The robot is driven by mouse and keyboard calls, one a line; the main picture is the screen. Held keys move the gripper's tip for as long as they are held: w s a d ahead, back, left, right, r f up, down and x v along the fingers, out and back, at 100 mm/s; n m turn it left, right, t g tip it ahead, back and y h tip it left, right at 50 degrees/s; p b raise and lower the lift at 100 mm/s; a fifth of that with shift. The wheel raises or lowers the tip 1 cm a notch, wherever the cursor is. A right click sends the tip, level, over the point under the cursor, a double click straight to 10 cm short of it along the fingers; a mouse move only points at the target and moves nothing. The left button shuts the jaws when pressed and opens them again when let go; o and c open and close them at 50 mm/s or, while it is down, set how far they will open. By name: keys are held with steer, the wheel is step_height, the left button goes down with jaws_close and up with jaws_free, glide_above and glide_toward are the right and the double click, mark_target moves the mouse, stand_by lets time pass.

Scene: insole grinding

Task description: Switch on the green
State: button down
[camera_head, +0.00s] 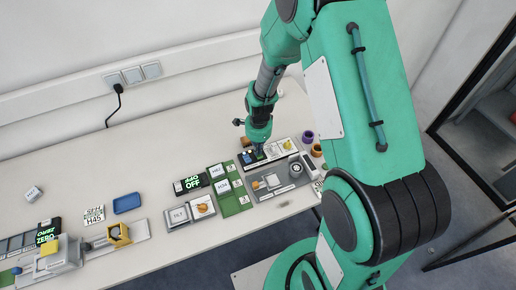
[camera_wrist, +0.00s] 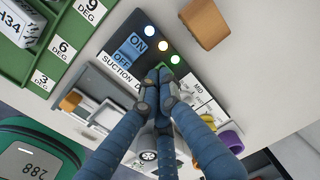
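A dark control panel (camera_wrist: 128,33) shows in the wrist view, lettered "SUCTION". In the head view my gripper (camera_head: 257,148) points down over the panel.
A green rack with degree labels (camera_wrist: 55,80) stands left of the panel, and a brown block (camera_wrist: 204,22) above it. A purple ring (camera_head: 307,136) and a grey tray (camera_head: 265,193) are near my gripper. The table's back middle is clear.

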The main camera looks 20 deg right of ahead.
mark_target(260, 156)
steer(key=shift+s, duration=1.1)
steer(key=shift+f, duration=0.1)
steer(key=shift+w, duration=0.15)
steer(key=shift+r, duration=0.25)
steer(key=shift+r+p, duration=0.15)
steer(key=shift+p, duration=0.25)
steer(key=shift+s+r+p, duration=0.2)
steer(key=shift+r+p, duration=0.6)
steer(key=shift+r, duration=0.3)
step_height(260, 156, up, 11)
steer(key=s+p, duration=0.2)
